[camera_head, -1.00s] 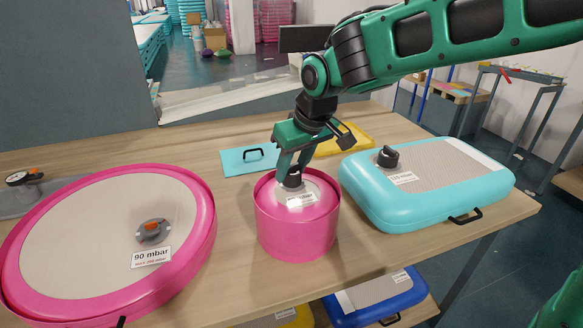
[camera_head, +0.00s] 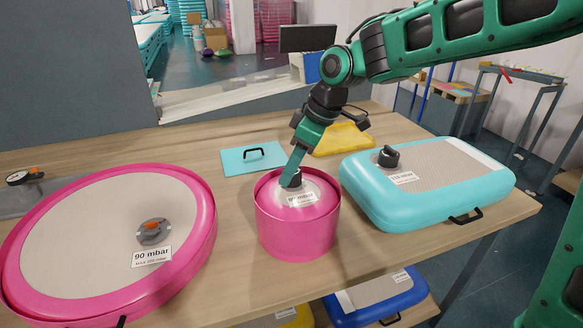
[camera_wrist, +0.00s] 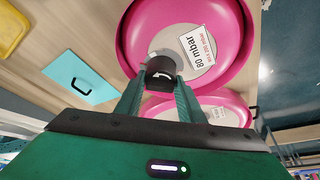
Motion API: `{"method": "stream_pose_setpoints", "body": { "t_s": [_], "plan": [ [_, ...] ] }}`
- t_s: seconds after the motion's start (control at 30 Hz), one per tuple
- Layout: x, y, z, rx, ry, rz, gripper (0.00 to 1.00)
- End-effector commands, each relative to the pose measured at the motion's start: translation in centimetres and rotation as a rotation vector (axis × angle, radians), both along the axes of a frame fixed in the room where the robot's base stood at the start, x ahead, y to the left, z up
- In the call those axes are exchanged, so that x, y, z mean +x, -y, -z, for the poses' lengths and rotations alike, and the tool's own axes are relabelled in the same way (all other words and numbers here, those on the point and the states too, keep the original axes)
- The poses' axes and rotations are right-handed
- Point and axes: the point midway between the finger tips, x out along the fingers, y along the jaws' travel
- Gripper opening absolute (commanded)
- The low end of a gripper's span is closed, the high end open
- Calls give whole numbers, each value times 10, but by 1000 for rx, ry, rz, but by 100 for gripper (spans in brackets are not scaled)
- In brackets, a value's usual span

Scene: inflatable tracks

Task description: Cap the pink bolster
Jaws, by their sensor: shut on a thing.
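The pink bolster (camera_head: 298,236) stands upright on the table, a short pink cylinder with a beige top and a white label. It also shows in the wrist view (camera_wrist: 236,40), where its label reads 80 mbar. A black cap (camera_wrist: 161,70) with a white curved arrow sits at the middle of its top. My gripper (camera_head: 292,178) reaches down from above, tilted, with its fingers on either side of the cap. In the wrist view my gripper (camera_wrist: 160,88) is shut on the cap. The valve under the cap is hidden.
A large pink disc (camera_head: 207,215) with an orange-marked valve lies left. A turquoise mat (camera_head: 370,205) with a black cap lies right. A turquoise panel (camera_head: 235,163) with a black handle and a yellow piece (camera_head: 345,140) lie behind. Bare table (camera_head: 225,285) shows in front.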

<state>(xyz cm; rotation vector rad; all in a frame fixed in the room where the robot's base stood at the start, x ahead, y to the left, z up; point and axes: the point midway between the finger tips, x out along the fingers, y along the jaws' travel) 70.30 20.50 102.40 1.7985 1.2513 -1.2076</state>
Motion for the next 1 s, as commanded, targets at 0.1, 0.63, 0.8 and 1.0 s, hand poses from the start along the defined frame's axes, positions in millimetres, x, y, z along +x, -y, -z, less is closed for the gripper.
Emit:
{"method": "stream_pose_setpoints", "body": {
  "t_s": [0.1,0.63,0.8,1.0],
  "plan": [
    [0,0,0,0,0,-1,14],
    [0,0,0,0,0,-395,14],
    [-1,0,0,0,0,-399,14],
    [0,0,0,0,0,-398,57]
  ]
}}
